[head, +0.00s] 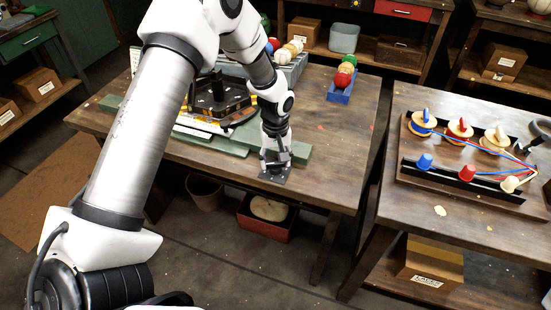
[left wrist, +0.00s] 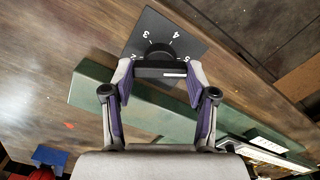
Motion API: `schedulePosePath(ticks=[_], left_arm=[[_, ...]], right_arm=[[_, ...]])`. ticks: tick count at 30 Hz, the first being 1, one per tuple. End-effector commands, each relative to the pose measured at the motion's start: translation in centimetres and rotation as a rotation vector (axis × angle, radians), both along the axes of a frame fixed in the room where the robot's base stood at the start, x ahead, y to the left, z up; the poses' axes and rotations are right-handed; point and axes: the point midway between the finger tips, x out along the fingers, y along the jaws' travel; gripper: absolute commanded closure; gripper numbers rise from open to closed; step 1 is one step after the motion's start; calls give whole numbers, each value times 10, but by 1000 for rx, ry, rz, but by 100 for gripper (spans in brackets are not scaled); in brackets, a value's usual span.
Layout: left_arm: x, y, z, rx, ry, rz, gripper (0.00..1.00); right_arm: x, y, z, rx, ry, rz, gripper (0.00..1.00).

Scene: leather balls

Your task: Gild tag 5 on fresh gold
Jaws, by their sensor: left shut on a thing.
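A dark dial plate (left wrist: 192,41) with white digits 2, 3, 4 and 5 shows in the left wrist view, and at the table's front edge in the head view (head: 274,179). A black knob (left wrist: 160,68) stands on it. A white mark lies on the knob's bar, towards its right end, on the side of the 5. My left gripper (left wrist: 160,82) is shut on the knob, one purple-lined finger at each end of the bar. In the head view it (head: 274,164) points down at the plate. My right gripper is not in view.
A green beam (left wrist: 200,115) runs beside the plate. A dark angular device (head: 222,100) stands behind my arm. A blue tray of balls (head: 342,90) sits at the table's back right. Another table holds a board (head: 470,185) with coloured spools and cords. The table's right front is clear.

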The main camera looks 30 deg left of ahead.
Motion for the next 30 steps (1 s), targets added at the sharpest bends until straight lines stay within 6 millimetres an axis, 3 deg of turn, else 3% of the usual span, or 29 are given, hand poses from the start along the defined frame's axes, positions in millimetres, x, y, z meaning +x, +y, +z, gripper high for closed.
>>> schedulePosePath(ticks=[7, 8, 20, 23, 30], left_arm=[[-3, -1, -3, 0, 9, 1, 78], [-3, -1, -3, 0, 9, 1, 32], [0, 0, 6, -1, 1, 2, 32], [0, 0, 23, -1, -1, 2, 32], [0, 0, 85, 0, 0, 1, 32]], right_arm=[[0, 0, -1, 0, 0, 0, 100], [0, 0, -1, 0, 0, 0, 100], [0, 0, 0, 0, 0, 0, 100], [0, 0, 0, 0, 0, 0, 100], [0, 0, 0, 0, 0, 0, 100]])
